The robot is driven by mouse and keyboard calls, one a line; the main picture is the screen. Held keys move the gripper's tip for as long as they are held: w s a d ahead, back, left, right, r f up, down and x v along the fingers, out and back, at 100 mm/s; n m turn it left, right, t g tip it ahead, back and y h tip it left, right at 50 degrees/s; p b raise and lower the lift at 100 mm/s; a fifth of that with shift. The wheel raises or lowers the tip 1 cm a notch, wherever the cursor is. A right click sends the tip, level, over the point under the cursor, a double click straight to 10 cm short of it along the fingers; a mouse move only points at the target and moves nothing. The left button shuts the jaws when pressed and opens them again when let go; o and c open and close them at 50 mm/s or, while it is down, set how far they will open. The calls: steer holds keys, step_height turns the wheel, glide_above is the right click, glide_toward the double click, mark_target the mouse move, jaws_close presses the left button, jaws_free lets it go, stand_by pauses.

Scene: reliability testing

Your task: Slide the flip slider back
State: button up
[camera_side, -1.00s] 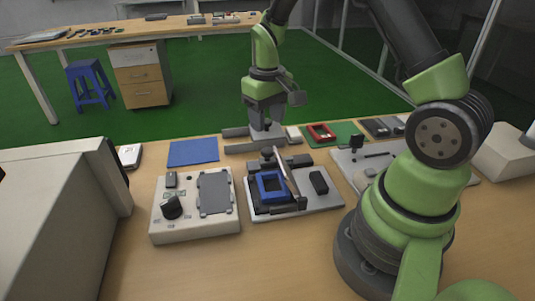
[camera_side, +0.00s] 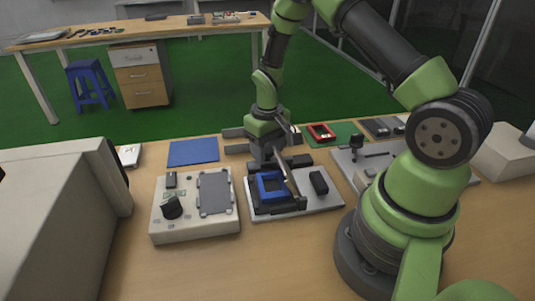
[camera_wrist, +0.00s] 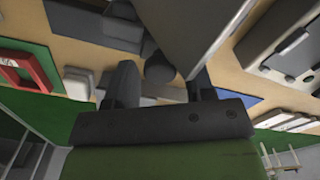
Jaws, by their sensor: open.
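The flip fixture sits on a white base plate (camera_side: 325,202) in the middle of the table in the side view. It carries a blue frame (camera_side: 267,182) and a raised, tilted flip plate (camera_side: 289,172). My gripper (camera_side: 268,160) is low at the fixture's far end, behind the blue frame, and hides the slider's knob there. In the wrist view my gripper (camera_wrist: 163,80) is open, with a dark round knob (camera_wrist: 160,68) between its fingers. I cannot tell whether they touch it. The flip plate (camera_wrist: 190,28) also shows in the wrist view, just beyond the fingers.
A black block (camera_side: 318,183) stands on the base plate's right side. A control box with a dark knob (camera_side: 172,207) is to the left. A blue mat (camera_side: 193,151) and a red frame (camera_side: 321,132) lie behind. The table's front is clear.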

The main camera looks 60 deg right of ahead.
mark_target(267, 150)
steer(key=shift+r, duration=2.3)
steer(key=m, duration=0.6)
steer(key=shift+a+r+g, duration=0.15)
steer(key=shift+r+g, duration=0.15)
steer(key=shift+r, duration=0.05)
steer(key=m, duration=0.6)
steer(key=shift+w+r+h, duration=0.1)
steer(key=shift+r+h, duration=0.25)
steer(key=shift+h, duration=0.05)
steer(key=m, duration=0.5)
steer(key=shift+r+g, duration=0.3)
steer(key=shift+r, duration=0.05)
steer(key=m, duration=0.4)
steer(key=r+m, duration=0.1)
steer(key=m, duration=0.1)
steer(key=shift+m+h, duration=0.3)
steer(key=shift+h, duration=0.1)
steer(key=shift+f, duration=3.85)
